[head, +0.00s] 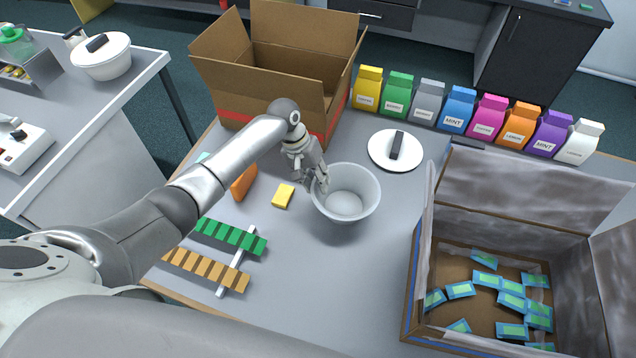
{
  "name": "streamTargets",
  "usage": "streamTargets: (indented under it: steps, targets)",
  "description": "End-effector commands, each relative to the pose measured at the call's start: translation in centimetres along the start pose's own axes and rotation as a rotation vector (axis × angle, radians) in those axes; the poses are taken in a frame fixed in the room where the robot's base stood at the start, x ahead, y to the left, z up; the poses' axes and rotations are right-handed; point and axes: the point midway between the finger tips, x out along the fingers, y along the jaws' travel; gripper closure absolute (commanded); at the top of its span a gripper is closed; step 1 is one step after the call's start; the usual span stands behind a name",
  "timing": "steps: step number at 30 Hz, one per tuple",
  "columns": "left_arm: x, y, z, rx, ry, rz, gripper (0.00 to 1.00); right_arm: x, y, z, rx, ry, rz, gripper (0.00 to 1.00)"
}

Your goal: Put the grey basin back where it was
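The grey basin (345,198) is a round, open, empty bowl near the middle of the table, just left of the large open box on the right. It looks upright; whether its base touches the table is hard to tell. My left gripper (321,182) comes from the upper left and is at the basin's left rim, with its fingers closed about the wall. The fingertips are small and partly hidden by the rim. My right gripper is not in view.
A white lid (380,158) with a black handle lies behind the basin. Several coloured pouches (428,100) line the back. An open cardboard box (232,72) stands back left. A lined box (411,290) holds blue-green packets. A yellow block (283,196) and coloured strips (232,236) lie left.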

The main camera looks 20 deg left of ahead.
Motion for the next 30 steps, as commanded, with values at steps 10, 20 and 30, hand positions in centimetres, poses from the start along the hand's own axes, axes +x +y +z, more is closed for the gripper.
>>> streamTargets:
  steps: [10, 20, 30]
  targets:
    - [-7.2, -0.1, -0.1, 0.001, 0.004, 0.0, 0.72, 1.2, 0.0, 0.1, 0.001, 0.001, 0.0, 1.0]
    - [-10.6, 0.0, 0.0, 0.0, 0.001, 0.0, 0.72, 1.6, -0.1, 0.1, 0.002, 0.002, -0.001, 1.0]
    - [-10.7, 0.0, 0.0, -0.001, 0.0, 0.0, 0.72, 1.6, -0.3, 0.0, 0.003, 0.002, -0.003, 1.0]
